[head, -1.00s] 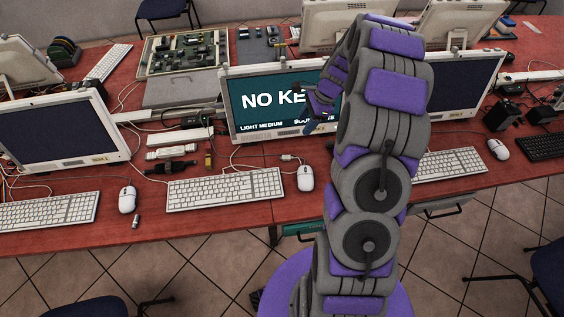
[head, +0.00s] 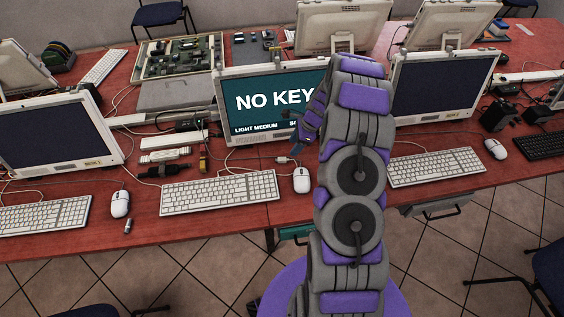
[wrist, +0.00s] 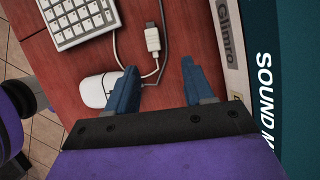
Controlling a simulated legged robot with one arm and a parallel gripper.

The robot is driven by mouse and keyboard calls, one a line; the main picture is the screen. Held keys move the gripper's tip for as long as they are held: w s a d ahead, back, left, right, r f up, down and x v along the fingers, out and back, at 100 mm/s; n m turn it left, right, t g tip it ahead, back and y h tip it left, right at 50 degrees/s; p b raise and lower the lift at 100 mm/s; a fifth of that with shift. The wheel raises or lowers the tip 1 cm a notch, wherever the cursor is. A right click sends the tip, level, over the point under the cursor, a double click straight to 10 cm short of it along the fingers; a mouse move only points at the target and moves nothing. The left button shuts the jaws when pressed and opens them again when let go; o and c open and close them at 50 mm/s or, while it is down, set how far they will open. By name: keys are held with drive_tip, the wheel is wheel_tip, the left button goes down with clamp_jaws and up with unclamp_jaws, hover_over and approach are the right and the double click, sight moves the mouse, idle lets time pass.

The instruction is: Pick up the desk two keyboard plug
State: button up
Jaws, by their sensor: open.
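The keyboard plug (head: 283,160) is a small pale connector lying on the red desk in front of the middle monitor, between the white keyboard (head: 220,192) and the mouse (head: 301,180). In the wrist view the plug (wrist: 152,38) lies beyond my fingertips, with its pale cable running down from it. My gripper (wrist: 159,65) has two blue fingers spread apart with nothing between them. The mouse (wrist: 97,90) is left of the left finger there. In the head view my gripper (head: 302,130) is in front of the monitor and partly hidden by my arm.
The middle monitor (head: 262,110) stands close behind my gripper, showing "NO KEY". Its edge (wrist: 232,60) is just right of the right finger in the wrist view. A grey cable (wrist: 164,25) runs past the plug. Adapters (head: 165,155) lie left of the plug.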

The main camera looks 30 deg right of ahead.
sight(286, 159)
drive_tip(key=shift+x, duration=1.15)
drive_tip(key=x, duration=0.1)
drive_tip(key=b+x, duration=0.1)
drive_tip(key=x, duration=0.1)
drive_tip(key=b+x, duration=0.1)
drive_tip(key=shift+s+a+f, duration=0.2)
drive_tip(key=shift+s+f, duration=0.1)
drive_tip(key=shift+f, duration=0.1)
clamp_jaws()
